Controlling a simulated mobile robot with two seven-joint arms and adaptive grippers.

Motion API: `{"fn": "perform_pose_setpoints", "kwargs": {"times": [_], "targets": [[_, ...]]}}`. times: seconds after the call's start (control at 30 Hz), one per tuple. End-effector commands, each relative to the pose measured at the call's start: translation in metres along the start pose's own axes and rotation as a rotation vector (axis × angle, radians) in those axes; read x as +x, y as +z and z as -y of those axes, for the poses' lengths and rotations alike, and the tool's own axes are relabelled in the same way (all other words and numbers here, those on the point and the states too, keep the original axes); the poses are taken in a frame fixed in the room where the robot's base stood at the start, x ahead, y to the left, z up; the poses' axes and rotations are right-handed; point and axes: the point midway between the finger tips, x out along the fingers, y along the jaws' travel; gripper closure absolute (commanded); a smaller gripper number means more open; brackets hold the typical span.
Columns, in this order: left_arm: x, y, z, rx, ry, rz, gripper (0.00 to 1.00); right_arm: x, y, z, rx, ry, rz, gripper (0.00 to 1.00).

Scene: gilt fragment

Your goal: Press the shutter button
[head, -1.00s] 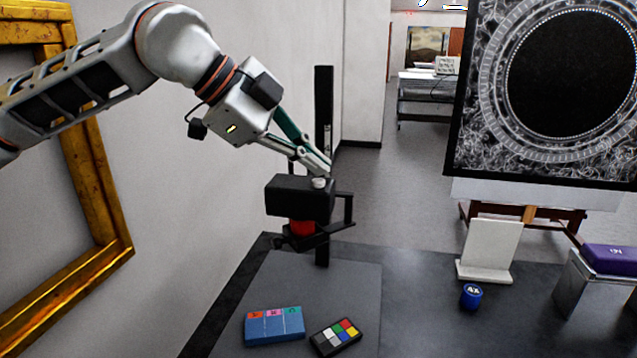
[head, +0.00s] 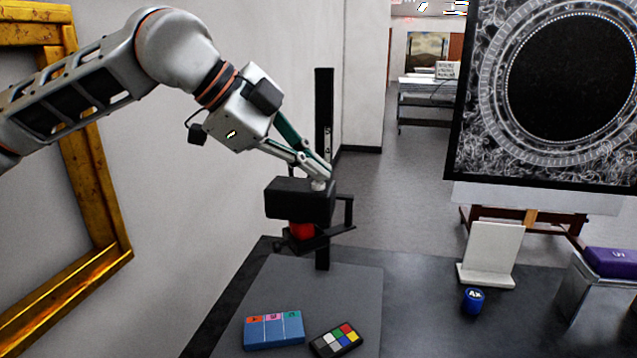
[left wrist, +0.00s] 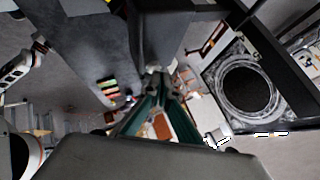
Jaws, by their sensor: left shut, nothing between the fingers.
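A black box-shaped camera (head: 290,199) with a red part (head: 301,230) under it is mounted on a dark upright column (head: 324,110) over the grey board. A small pale round button (head: 318,185) sits on the camera's top at its right end. My left gripper (head: 324,174) is shut and empty, its fingertips pointing down at the button. The tips appear to touch or nearly touch it; I cannot tell which. In the left wrist view the gripper's green fingers (left wrist: 158,85) meet just in front of the dark camera body (left wrist: 158,30). My right gripper is not in view.
On the grey board (head: 350,290) lie a blue box (head: 273,332) and a colour checker (head: 336,338). To the right are a white stand (head: 490,252), a blue round item (head: 473,301) and a purple box (head: 610,262). A gilt frame (head: 112,190) leans at the left wall.

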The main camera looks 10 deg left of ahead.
Motion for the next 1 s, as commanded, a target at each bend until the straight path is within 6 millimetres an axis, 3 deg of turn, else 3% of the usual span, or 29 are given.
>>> {"fn": "perform_pose_setpoints", "kwargs": {"times": [0.5, 1.0], "targets": [[0.0036, 0.0028, -0.0026, -0.001, 0.001, 0.0, 1.0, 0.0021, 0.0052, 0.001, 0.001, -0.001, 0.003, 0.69], [-0.0025, -0.0016, 0.0019, -0.001, -0.001, 0.0, 1.0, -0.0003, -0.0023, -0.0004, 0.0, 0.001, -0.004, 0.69]]}}
